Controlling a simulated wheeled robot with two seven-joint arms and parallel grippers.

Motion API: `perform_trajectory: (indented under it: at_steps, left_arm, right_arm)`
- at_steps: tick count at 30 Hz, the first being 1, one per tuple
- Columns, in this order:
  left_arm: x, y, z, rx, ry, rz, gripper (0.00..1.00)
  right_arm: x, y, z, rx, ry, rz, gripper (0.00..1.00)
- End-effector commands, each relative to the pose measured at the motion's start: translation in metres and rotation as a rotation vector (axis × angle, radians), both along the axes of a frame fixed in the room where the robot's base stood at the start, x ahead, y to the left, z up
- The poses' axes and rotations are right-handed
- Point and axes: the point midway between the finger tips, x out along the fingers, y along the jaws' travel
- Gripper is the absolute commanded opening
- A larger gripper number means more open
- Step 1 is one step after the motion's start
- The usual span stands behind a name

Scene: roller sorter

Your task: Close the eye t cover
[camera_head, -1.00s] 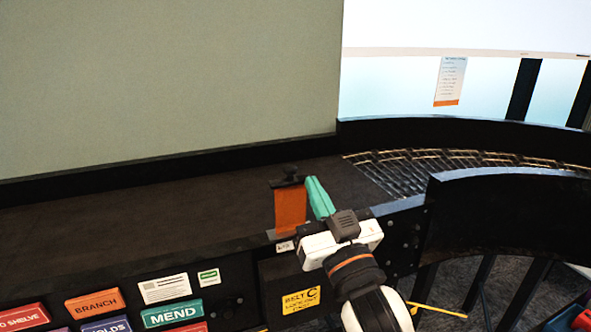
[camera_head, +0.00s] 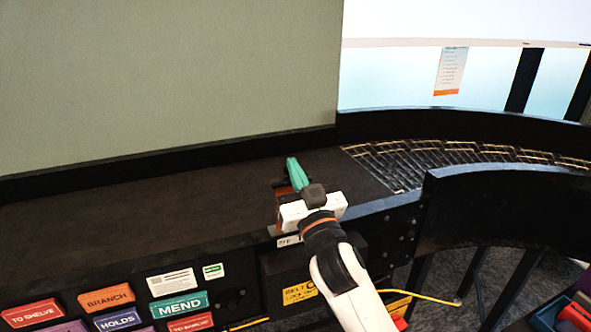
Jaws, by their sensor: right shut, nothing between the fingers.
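The orange upright plate that looks like the eye cover (camera_head: 280,194) stands at the near edge of the dark belt, with a black piece at its top. Most of it is hidden behind my right gripper (camera_head: 296,174). The gripper's teal fingers are shut with nothing between them and lie at the plate's upper part. I cannot tell whether they touch it. A small white label (camera_head: 288,241) sits on the rail below; its print is too small to read. My left gripper is not in view.
The dark belt (camera_head: 130,205) is bare and leads to a curved roller section (camera_head: 410,160) behind a black guard wall (camera_head: 500,205). Coloured signs such as MEND (camera_head: 180,307) and a yellow Belt C lockout label (camera_head: 299,293) are on the front below.

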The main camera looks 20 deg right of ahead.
Motion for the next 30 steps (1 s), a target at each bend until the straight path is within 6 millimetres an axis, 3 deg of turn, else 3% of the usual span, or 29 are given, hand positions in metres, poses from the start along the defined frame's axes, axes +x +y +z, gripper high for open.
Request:
perform_trajectory:
  at_steps: [8, 24, 30]
  left_arm:
    - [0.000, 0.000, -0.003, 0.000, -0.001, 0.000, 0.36]
    - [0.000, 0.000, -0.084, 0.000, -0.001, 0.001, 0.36]
    - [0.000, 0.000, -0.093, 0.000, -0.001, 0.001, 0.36]
  right_arm:
    - [0.000, 0.000, -0.003, 0.001, 0.000, -0.001, 0.00]
    - [0.000, 0.000, -0.108, 0.002, 0.003, 0.000, 0.00]
    - [0.000, 0.000, -0.121, 0.001, 0.001, -0.001, 0.00]
